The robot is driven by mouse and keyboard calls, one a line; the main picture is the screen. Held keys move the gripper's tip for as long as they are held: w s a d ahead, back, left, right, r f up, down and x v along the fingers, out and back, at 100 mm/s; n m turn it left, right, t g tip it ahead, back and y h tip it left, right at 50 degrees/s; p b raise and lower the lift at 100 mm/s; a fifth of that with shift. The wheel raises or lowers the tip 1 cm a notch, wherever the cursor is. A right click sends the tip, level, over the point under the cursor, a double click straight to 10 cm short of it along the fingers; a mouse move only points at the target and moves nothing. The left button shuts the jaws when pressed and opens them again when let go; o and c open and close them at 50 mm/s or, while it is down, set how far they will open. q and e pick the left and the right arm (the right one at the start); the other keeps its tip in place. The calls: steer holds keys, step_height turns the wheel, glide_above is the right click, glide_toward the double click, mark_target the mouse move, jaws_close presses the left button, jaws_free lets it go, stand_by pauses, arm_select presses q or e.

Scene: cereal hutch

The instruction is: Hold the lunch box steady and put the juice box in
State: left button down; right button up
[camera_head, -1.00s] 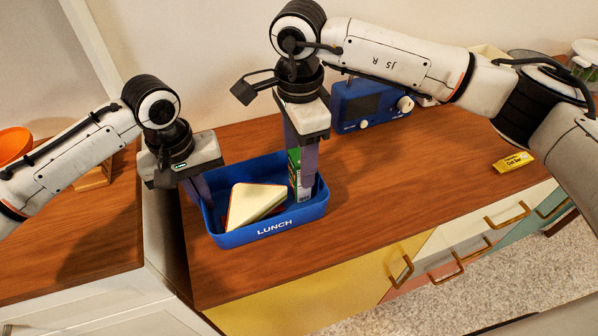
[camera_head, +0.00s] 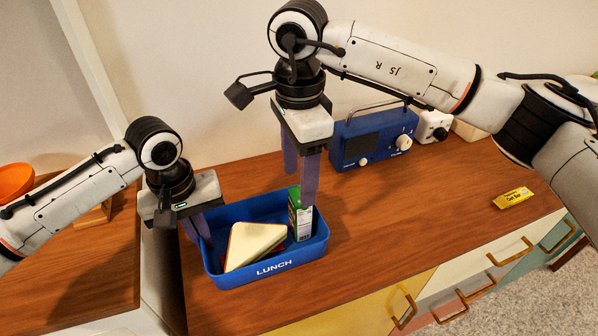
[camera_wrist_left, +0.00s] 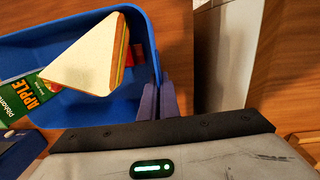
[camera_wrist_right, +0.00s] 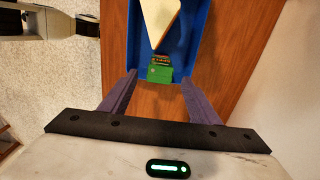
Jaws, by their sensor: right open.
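The blue lunch box (camera_head: 268,279) stands on the wooden counter, with a sandwich half (camera_head: 254,245) inside. The green juice box (camera_head: 301,220) stands upright in its right end, beside the sandwich. It also shows in the left wrist view (camera_wrist_left: 38,94) and the right wrist view (camera_wrist_right: 158,71). My left gripper (camera_head: 200,230) is shut on the lunch box's left wall; the left wrist view shows its fingers (camera_wrist_left: 159,98) close together at the rim. My right gripper (camera_head: 301,188) is open and empty above the juice box, its fingers (camera_wrist_right: 158,84) spread wide.
A blue radio (camera_head: 372,143) stands behind the lunch box to the right. A yellow packet (camera_head: 513,198) lies at the counter's right. An orange bowl (camera_head: 15,182) is at the far left.

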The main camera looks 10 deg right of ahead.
arm_select(q)
steer(key=c, duration=1.9)
jaws_free()
steer(key=shift+c, duration=0.2)
step_height(320, 180, up, 12)
steer(key=shift+a, duration=0.35)
